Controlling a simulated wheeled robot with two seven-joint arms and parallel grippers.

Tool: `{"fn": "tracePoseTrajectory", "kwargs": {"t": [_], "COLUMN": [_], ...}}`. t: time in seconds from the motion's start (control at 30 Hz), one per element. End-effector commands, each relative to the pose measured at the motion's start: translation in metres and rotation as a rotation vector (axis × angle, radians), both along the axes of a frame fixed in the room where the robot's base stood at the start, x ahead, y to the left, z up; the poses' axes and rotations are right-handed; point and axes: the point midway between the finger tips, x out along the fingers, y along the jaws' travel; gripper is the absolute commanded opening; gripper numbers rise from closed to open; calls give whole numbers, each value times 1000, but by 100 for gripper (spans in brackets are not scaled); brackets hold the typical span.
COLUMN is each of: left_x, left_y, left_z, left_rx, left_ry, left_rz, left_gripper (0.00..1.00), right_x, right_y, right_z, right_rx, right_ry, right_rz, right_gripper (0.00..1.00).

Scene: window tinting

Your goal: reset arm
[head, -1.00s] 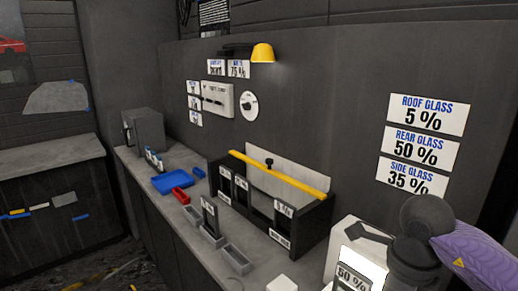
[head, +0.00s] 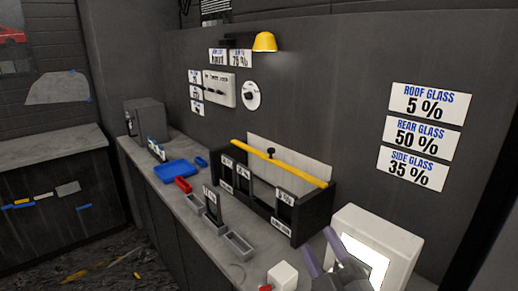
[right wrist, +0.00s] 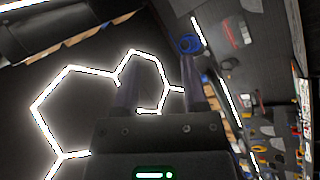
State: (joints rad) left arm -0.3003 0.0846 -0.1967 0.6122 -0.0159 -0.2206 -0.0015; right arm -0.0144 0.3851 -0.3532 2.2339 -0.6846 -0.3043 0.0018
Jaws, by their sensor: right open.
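My right gripper (head: 320,241) is at the lower right of the head view, its purple fingers pointing up. It is in front of a white box with a lit panel (head: 375,238), covering part of the panel. In the right wrist view the gripper (right wrist: 158,75) has its two fingers apart with nothing between them. My left gripper is in neither view.
Tint labels (head: 417,134) hang on the wall.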

Motion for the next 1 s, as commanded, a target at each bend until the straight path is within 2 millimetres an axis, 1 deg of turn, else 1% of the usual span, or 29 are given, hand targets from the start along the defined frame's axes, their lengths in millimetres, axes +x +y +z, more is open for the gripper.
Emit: {"fn": "tracePoseTrajectory", "kwargs": {"t": [0.03,0.07,0.1,0.17,0.2,0.27,0.3,0.37,0.4,0.47,0.5,0.53,0.6,0.63,0.77,0.8,0.87,0.9,0.97,1.0], "left_x": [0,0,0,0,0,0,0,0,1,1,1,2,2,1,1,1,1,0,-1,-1], "left_y": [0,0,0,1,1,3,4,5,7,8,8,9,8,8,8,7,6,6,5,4], "left_z": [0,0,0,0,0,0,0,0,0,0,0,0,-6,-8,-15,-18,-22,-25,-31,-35], "left_rx": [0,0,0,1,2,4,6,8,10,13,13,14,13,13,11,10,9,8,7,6], "left_ry": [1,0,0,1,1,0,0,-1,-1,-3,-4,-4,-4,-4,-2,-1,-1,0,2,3], "left_rz": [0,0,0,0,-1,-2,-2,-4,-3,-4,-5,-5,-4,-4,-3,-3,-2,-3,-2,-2], "left_gripper": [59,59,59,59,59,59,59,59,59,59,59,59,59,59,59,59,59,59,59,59], "right_x": [-5,-10,-21,-43,-59,-85,-102,-130,-148,-176,-194,-209,-199,-198,-200,-202,-209,-216,-231,-244], "right_y": [-23,-35,-47,-57,-61,-64,-64,-62,-61,-57,-54,-52,-52,-52,-52,-52,-53,-55,-57,-60], "right_z": [-36,-59,-87,-123,-143,-169,-183,-201,-210,-220,-226,-229,-265,-279,-339,-359,-390,-413,-448,-472], "right_rx": [137,207,280,364,406,457,485,518,537,559,571,577,563,559,542,535,526,518,505,494], "right_ry": [214,342,496,702,825,995,1099,1249,1345,1483,1574,1643,1643,1647,1675,1684,1699,1710,1730,1745], "right_rz": [-119,-188,-263,-352,-400,-460,-495,-538,-563,-595,-614,-627,-631,-634,-646,-649,-653,-658,-665,-671], "right_gripper": [55,55,55,55,55,55,55,55,55,55,55,55,55,55,55,55,55,55,55,55]}}
